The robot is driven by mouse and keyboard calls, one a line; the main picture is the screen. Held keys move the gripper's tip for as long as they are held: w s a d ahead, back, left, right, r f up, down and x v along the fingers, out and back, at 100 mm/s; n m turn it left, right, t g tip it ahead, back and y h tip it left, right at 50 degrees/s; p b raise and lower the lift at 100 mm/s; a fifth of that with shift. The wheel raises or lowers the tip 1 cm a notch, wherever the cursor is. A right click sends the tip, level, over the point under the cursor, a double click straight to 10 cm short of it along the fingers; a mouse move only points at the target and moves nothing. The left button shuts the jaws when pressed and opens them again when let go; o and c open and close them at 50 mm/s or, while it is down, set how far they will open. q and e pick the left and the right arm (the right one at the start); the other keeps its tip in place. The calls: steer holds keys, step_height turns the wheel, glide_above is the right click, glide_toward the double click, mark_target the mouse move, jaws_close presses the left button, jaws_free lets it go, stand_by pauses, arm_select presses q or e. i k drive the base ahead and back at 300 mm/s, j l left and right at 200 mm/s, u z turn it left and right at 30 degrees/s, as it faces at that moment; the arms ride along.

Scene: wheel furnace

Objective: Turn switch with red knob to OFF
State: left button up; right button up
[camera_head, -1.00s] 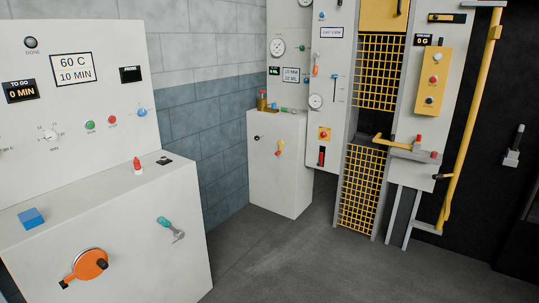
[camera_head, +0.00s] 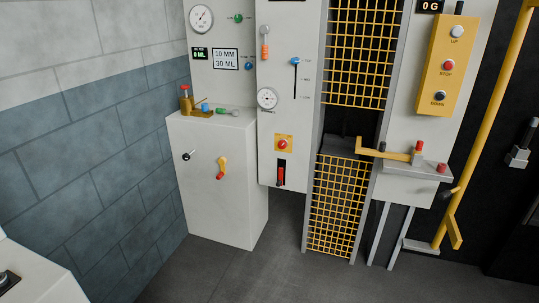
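A red lever-like knob (camera_head: 281,174) sits in an upright black slot low on the light grey panel. Above it a red round button (camera_head: 283,144) sits on a yellow plate. On the white cabinet front is a yellow handle with a red tip (camera_head: 220,176), tilted down to the left. To its left is a small black knob (camera_head: 189,156). I cannot read any ON or OFF label, so I cannot tell which of these is the named switch. Neither of my grippers shows.
A yellow control box (camera_head: 446,65) with several buttons hangs at right. Yellow mesh guards (camera_head: 337,205) and a yellow pole (camera_head: 487,120) stand nearby. A white cabinet (camera_head: 218,205) stands by the block wall. The dark floor (camera_head: 290,275) in front is clear.

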mark_target(282, 144)
steer(key=i, duration=0.45)
steer(key=i+j+z, duration=0.15)
steer(key=i, duration=0.3)
steer(key=i+j, duration=0.2)
steer(key=i, duration=0.3)
steer(key=i+j, duration=0.25)
steer(key=i, duration=0.25)
steer(key=i+j, duration=0.2)
steer(key=i, duration=0.25)
